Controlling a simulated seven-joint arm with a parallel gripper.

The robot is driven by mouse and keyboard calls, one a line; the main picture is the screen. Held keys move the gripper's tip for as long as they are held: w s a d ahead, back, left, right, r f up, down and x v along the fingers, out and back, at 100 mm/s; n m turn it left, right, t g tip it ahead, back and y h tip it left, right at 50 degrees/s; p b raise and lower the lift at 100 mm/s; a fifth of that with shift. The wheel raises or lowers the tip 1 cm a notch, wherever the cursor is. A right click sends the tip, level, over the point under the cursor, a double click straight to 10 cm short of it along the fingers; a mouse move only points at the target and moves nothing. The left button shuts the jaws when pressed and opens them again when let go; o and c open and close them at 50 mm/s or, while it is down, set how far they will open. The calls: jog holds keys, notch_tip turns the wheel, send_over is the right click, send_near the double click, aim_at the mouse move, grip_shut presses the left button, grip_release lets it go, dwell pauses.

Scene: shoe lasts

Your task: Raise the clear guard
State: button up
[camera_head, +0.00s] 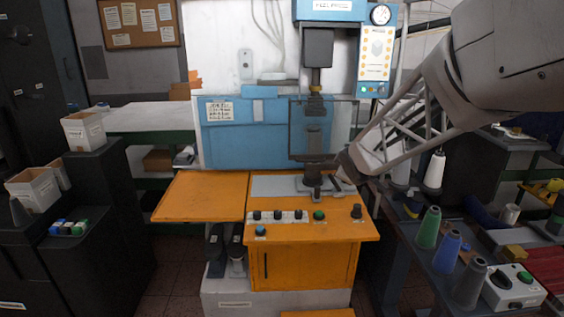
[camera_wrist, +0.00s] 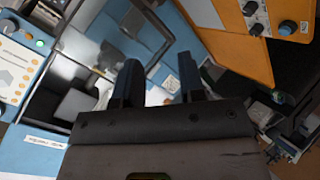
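The clear guard (camera_head: 298,130) is a see-through, dark-edged panel hanging upright at the front of the blue press. It looks lowered, in front of the press's work area. My gripper (camera_head: 326,186) is just below the guard's lower edge, above the orange table. In the wrist view my gripper (camera_wrist: 160,82) has its two dark fingers apart, with nothing visible held between them. A dark-edged corner beyond the fingers may be the guard, but I cannot tell surely. Contact between the fingers and the guard cannot be made out.
The orange table (camera_head: 200,197) carries a row of knobs and buttons (camera_head: 280,216) at its front. A control panel (camera_head: 376,55) with a gauge is at the upper right of the press. Thread cones (camera_head: 429,228) stand at the right. The table's left part is clear.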

jog(key=w+a+f+n+t+y, duration=0.1)
jog(key=w+f+n+t+y, duration=0.2)
jog(key=w, duration=0.7)
jog(key=n+y, duration=0.3)
jog(key=n, duration=0.4)
send_near(311, 161)
jog(key=w, duration=0.2)
jog(key=shift+w+a+f, duration=0.25)
jog(key=shift+a+f, duration=0.15)
jog(key=shift+f, duration=0.05)
jog(key=shift+w, duration=0.1)
jog(key=shift+x, duration=3.8)
jog(key=shift+a, duration=0.15)
jog(key=shift+c, duration=0.3)
grip_shut()
